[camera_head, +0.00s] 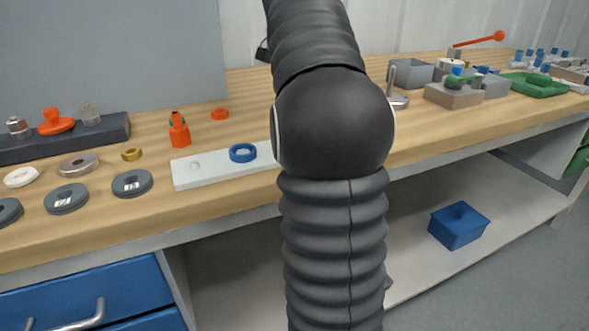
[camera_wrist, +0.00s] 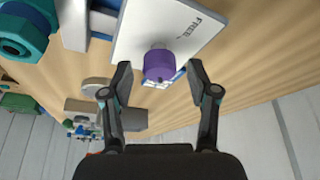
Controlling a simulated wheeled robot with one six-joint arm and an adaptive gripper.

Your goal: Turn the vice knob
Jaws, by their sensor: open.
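In the wrist view, a purple round knob (camera_wrist: 158,64) stands on a white plate (camera_wrist: 130,38) with dark lettering. I cannot tell for sure that it is the vice knob. My gripper (camera_wrist: 158,80) is open and empty, with one fingertip to the left of the knob and one to the right. Gaps show between the fingertips and the knob. A teal part with a hexagonal end (camera_wrist: 20,35) is at the upper left. In the head view my gripper and the knob are hidden behind my arm.
In the head view, the wooden bench (camera_head: 110,220) holds several grey rings at left, a white board (camera_head: 215,171) with a blue ring (camera_head: 243,153), and an orange bottle (camera_head: 179,130). Grey boxes (camera_head: 410,74) and a green tray (camera_head: 535,84) are at right. A blue box (camera_head: 458,224) is on the lower shelf.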

